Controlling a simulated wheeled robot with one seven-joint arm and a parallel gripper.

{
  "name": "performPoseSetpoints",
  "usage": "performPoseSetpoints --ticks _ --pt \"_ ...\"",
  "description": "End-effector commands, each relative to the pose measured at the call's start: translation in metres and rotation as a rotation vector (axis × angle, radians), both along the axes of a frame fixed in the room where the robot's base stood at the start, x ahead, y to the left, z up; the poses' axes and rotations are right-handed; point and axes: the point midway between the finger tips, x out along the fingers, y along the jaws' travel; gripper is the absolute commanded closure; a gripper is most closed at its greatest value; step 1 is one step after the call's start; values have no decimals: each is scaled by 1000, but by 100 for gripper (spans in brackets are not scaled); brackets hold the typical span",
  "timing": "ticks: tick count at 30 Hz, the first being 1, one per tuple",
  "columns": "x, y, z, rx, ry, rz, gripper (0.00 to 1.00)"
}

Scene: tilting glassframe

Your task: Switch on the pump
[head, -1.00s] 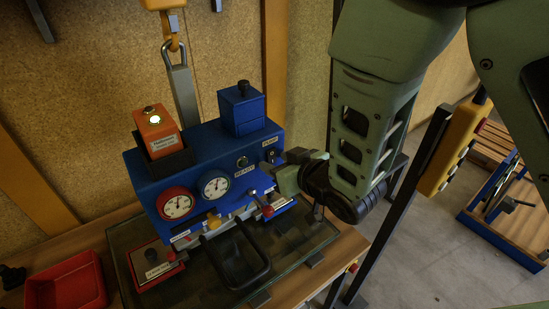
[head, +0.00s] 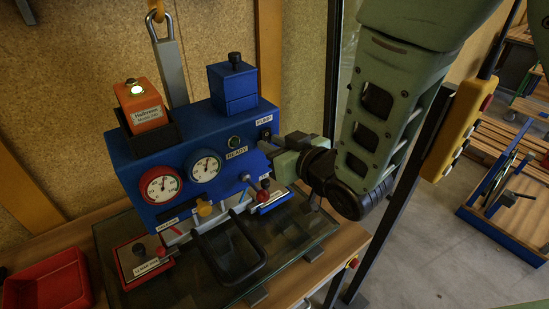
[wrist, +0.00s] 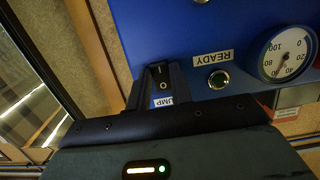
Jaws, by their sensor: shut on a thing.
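The blue pump control box (head: 150,160) stands on the bench. Its PUMP label (head: 264,121) is at the right end of the front face, and part of that label also shows in the wrist view (wrist: 163,102). My gripper (head: 267,140) is at the face just below the label. In the wrist view my gripper's dark fingers (wrist: 162,80) are shut around the small pump switch (wrist: 163,86), which is mostly hidden between them. The READY lamp (head: 234,142) looks dark green; it also shows in the wrist view (wrist: 218,80).
Small levers and a black handle (head: 232,275) stand below. An orange unit (head: 140,105) with a lit button is on top. A red tray (head: 48,285) lies at left.

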Motion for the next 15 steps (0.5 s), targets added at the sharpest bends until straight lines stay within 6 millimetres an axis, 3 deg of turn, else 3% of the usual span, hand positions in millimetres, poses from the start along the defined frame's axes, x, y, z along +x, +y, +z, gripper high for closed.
performPoseSetpoints --ticks 3,15 --pt "0 0 -8 28 -38 0 100" --pt "0 0 -2 55 -82 0 100"
